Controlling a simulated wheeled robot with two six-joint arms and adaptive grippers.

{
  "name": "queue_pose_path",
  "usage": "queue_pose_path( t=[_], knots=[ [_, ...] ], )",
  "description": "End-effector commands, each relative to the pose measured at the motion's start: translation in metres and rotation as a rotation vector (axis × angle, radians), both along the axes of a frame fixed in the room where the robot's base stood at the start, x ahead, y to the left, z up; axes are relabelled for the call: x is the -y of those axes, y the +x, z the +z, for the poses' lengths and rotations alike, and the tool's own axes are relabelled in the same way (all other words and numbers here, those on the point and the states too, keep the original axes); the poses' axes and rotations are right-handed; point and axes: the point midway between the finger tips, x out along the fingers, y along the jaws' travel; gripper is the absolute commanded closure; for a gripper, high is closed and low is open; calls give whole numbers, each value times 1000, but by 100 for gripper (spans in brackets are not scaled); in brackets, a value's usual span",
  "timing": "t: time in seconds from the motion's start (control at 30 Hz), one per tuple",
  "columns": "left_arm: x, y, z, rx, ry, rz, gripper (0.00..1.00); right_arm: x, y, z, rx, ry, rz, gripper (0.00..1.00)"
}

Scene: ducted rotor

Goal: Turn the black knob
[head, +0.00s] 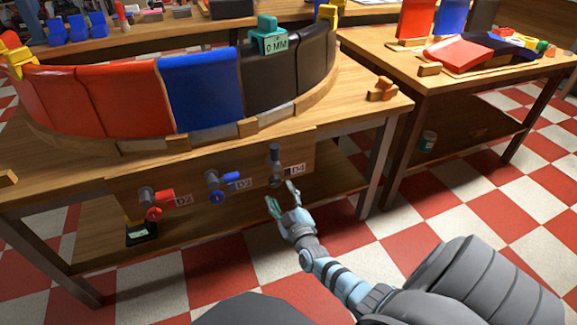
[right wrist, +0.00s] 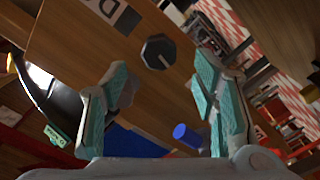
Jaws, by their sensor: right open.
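The black knob (head: 275,181) sits on the wooden front panel below the curved wall, by a label that seems to read D4. In the right wrist view the black knob (right wrist: 158,52) is a dark, many-sided cap with a pale line. It lies beyond and between my fingertips, apart from them. My right gripper (head: 281,196) is open and empty, just in front of and below the knob. Its two teal-padded fingers (right wrist: 160,85) are spread in the right wrist view. My left gripper is not in view.
A blue-handled knob (head: 222,182) and a red-handled one (head: 156,202) sit left on the same panel. The curved wall of red, blue and black panels (head: 202,92) stands above on the wooden table. Open checkered floor (head: 420,235) lies to the right.

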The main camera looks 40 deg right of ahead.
Motion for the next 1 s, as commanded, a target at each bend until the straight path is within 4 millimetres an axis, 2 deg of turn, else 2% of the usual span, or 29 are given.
queue_pose_path(
  t=[0.03, 0.1, 0.2, 0.3, 0.87, 0.97, 1.0],
  knots=[
    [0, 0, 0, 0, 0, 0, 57, -5, -15, -2, -2, 2, 2, 46],
    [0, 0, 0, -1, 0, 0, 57, -11, -33, -1, -3, 1, 1, 46],
    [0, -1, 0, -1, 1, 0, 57, -18, -51, -1, -2, 1, 1, 46],
    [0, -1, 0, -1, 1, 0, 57, -21, -61, 0, -1, 0, -1, 46],
    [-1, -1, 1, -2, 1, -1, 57, -22, -63, 0, -3, 1, 0, 46],
    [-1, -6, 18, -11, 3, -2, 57, -28, -70, -4, -57, 38, 24, 46],
    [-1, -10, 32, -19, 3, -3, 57, -34, -78, -10, -111, 75, 43, 46]
  ],
)
